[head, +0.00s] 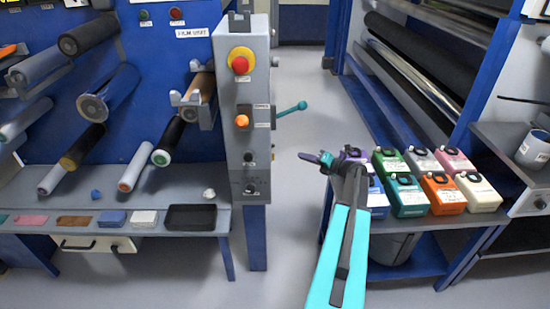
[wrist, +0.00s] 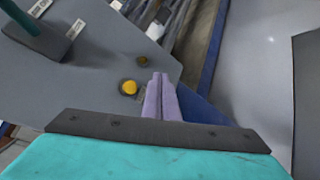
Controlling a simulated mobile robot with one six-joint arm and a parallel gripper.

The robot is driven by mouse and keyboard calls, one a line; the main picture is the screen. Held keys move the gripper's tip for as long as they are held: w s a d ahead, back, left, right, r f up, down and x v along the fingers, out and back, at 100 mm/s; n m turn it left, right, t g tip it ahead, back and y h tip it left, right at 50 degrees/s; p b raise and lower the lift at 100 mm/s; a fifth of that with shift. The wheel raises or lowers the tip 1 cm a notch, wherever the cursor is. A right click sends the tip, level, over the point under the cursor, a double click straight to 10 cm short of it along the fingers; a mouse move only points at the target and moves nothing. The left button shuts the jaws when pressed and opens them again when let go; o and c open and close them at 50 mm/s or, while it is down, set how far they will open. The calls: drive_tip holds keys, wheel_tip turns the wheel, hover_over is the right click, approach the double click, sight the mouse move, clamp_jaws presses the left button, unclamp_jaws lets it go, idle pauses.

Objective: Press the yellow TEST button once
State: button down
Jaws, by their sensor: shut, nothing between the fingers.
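The yellow button (wrist: 129,87) sits in a dark round collar on a grey panel (wrist: 95,75) in the wrist view. I cannot make out a yellow TEST button in the head view. My gripper (wrist: 160,78) shows two purple fingers pressed together with nothing between them. Their tips appear just right of the yellow button and slightly above it in the picture. They do not cover it, and I cannot tell their height above the panel. In the head view my gripper (head: 318,158) is right of the grey control column (head: 256,70).
The column carries a red mushroom button (head: 240,65), an orange knob (head: 242,121) and a teal lever (head: 291,109) reaching right. A small brownish round part (wrist: 142,60) is near the yellow button. Coloured containers (head: 443,194) stand on a low shelf beside my arm.

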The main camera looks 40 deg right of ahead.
drive_tip(key=w+a+b, duration=0.2)
drive_tip(key=w+a, duration=0.3)
drive_tip(key=a, duration=0.1)
drive_tip(key=shift+w+a, duration=0.2)
idle(0.7)
drive_tip(key=shift+w+a+p, duration=0.5)
drive_tip(key=shift+a, duration=0.2)
idle(3.5)
drive_tip(key=shift+d, duration=0.15)
drive_tip(key=shift+s+d+p, duration=0.5)
drive_tip(key=shift+s+d, duration=0.05)
drive_tip(key=shift+d, duration=0.1)
